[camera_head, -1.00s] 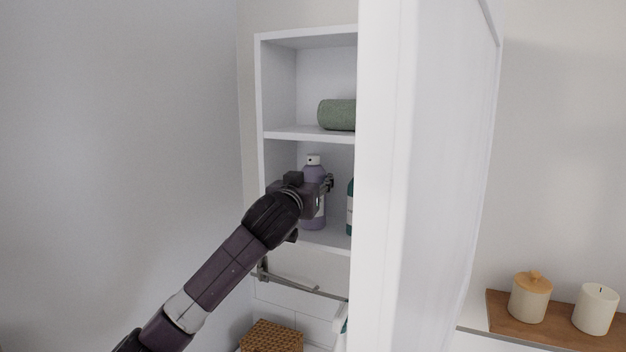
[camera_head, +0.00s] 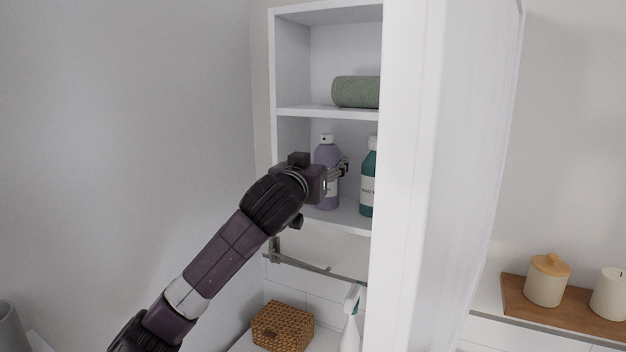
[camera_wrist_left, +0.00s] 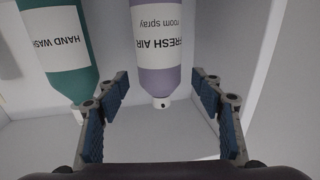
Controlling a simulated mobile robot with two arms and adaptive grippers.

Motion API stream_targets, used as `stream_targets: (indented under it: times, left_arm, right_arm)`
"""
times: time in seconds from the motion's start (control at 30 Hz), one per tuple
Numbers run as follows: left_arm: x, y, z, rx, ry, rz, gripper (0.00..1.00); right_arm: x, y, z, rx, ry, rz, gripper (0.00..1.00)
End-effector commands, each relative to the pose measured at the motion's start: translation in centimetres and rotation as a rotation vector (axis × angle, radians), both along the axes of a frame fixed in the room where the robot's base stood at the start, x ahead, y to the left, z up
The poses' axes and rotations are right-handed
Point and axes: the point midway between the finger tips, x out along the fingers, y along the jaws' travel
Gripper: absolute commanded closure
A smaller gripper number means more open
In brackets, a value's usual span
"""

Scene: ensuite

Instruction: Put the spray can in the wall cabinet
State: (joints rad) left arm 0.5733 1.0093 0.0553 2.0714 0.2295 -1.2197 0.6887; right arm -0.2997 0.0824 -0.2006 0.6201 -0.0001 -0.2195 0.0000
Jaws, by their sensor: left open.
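The purple spray can (camera_head: 327,157), with a white cap, stands upright on the lower visible shelf of the open wall cabinet (camera_head: 292,111). In the left wrist view the can (camera_wrist_left: 158,75) has a label reading "FRESH AIR room spray". My left gripper (camera_head: 342,168) is at the cabinet front, partly in front of the can. In the left wrist view its blue-padded fingers (camera_wrist_left: 160,98) are spread apart on either side of the can's cap end, with gaps on both sides. My right gripper is not in view.
A teal hand wash bottle (camera_head: 368,180) stands right of the can. A green rolled towel (camera_head: 356,92) lies on the shelf above. The open white door (camera_head: 440,180) hides the cabinet's right part. Below are a wicker box (camera_head: 282,326) and a white spray bottle (camera_head: 350,325).

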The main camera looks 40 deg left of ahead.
Motion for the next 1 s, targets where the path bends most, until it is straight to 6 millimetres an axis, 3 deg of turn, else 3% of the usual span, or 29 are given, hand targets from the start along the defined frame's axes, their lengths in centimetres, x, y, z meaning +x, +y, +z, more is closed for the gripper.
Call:
stream_targets:
  times: [0.03, 0.2, 0.4, 1.0]
  left_arm:
    - [-1.1, -0.7, -0.5, 0.004, -0.004, -0.003, 0.39]
    - [-4.2, -2.1, -0.4, 0.004, -0.003, -0.001, 0.39]
    - [-6.3, -3.1, -0.2, 0.000, -0.001, 0.000, 0.39]
    - [-6.7, -3.3, -0.1, 0.000, 0.001, 0.000, 0.39]
  right_arm:
    - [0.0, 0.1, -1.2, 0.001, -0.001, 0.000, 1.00]
    - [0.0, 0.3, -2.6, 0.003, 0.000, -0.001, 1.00]
    - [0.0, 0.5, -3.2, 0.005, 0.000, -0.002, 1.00]
    - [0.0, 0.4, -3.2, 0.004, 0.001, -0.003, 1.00]
